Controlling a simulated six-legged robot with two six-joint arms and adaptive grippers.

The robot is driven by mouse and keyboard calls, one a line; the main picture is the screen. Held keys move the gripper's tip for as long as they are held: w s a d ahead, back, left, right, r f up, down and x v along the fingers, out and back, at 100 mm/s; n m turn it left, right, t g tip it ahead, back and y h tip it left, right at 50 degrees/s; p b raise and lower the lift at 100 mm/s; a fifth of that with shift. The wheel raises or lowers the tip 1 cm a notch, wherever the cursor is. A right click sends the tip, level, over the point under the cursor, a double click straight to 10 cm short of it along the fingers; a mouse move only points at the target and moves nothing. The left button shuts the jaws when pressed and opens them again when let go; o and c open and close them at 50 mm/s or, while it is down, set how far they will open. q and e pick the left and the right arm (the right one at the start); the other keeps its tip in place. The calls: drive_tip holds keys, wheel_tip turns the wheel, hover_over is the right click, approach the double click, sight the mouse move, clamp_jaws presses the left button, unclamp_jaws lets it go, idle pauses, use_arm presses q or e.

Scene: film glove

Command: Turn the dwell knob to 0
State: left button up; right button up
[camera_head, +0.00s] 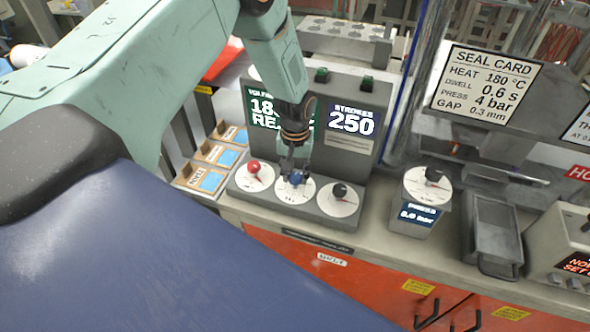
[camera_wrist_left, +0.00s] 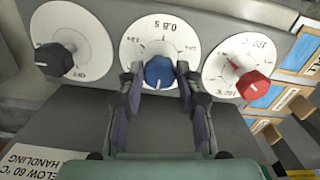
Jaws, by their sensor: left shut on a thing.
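The blue knob (camera_head: 298,178) sits on the middle white dial (camera_head: 288,194) of a grey three-dial console. My left gripper (camera_head: 292,168) reaches down to it from above and is shut on it. In the left wrist view the blue knob (camera_wrist_left: 159,73) stands between the two fingertips of my left gripper (camera_wrist_left: 158,80). Its dial (camera_wrist_left: 160,27) carries small printed marks, with a larger one near the rim that looks like a value in S; the knob's exact pointer position is hard to read. My right gripper is not in view.
A red knob (camera_head: 254,167) and a black knob (camera_head: 339,191) flank the blue one closely. Console screens stand behind, one reading 250 (camera_head: 352,121). A separate dial box (camera_head: 424,213) stands to the right. A card (camera_head: 487,84) lists dwell 0.6 s.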

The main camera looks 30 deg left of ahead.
sight(295, 176)
use_arm(q)
drive_tip(key=shift+w+r+n, duration=0.1)
drive_tip(key=shift+w+n, duration=0.1)
drive_tip(key=shift+n, duration=0.2)
drive_tip(key=o, duration=1.2)
drive_tip(key=shift+a, duration=0.1)
drive_tip(key=shift+c, duration=0.2)
drive_tip(key=shift+s, duration=0.1)
wheel_tip(295, 176, up, 12)
